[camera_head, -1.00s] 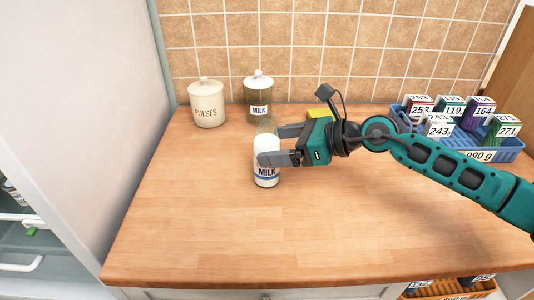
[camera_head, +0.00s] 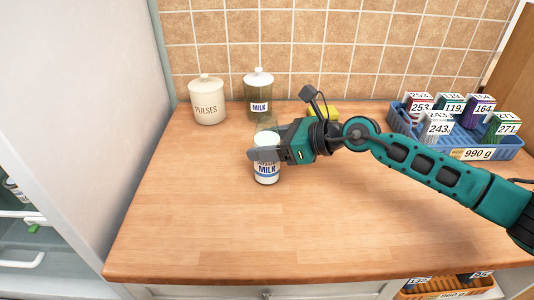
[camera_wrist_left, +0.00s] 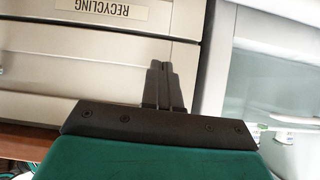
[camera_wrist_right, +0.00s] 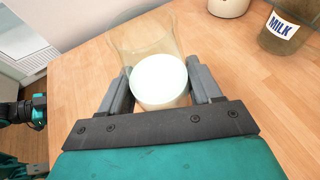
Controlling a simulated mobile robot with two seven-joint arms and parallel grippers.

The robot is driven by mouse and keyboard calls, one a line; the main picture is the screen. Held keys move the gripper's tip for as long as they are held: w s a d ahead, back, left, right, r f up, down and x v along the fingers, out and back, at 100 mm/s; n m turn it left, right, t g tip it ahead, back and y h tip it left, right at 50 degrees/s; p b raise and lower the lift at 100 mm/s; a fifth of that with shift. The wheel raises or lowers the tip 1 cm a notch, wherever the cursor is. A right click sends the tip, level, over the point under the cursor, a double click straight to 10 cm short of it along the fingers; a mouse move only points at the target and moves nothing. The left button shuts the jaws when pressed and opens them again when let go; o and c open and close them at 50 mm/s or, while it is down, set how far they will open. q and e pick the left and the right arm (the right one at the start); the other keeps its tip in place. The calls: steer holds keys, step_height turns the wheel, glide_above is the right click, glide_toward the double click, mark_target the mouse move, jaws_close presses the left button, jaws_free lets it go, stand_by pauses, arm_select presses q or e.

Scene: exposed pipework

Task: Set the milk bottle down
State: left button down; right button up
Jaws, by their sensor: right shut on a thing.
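The milk bottle (camera_head: 266,170) is clear glass with white milk inside and a blue-and-white MILK label. It is upright, at or just above the wooden counter; I cannot tell whether its base touches. My right gripper (camera_head: 266,150) is shut on it, one finger on each side. The right wrist view shows the white milk (camera_wrist_right: 159,80) between the fingers, with the clear glass reaching beyond. My left gripper (camera_wrist_left: 165,85) is shut and empty, seen only in the left wrist view, in front of pale drawer fronts.
A PULSES canister (camera_head: 207,103) and a second MILK-labelled jar (camera_head: 258,98) stand at the back by the tiles. A yellow item (camera_head: 322,111) lies behind my right arm. A blue crate (camera_head: 500,147) of boxes is at right. The front counter (camera_head: 230,235) is clear.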

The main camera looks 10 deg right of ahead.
steer(key=shift+r, duration=0.1)
steer(key=c, duration=0.6)
steer(key=shift+r, duration=0.1)
steer(key=shift+r, duration=9.6)
steer(key=s+a+f, duration=0.1)
steer(key=s+f, duration=0.3)
steer(key=f, duration=0.1)
steer(key=s+a+f, duration=0.1)
steer(key=s+f, duration=0.3)
steer(key=f, duration=0.2)
steer(key=s+a+f, duration=0.2)
steer(key=s+f, duration=0.2)
steer(key=f, duration=0.2)
steer(key=shift+a+f, duration=0.1)
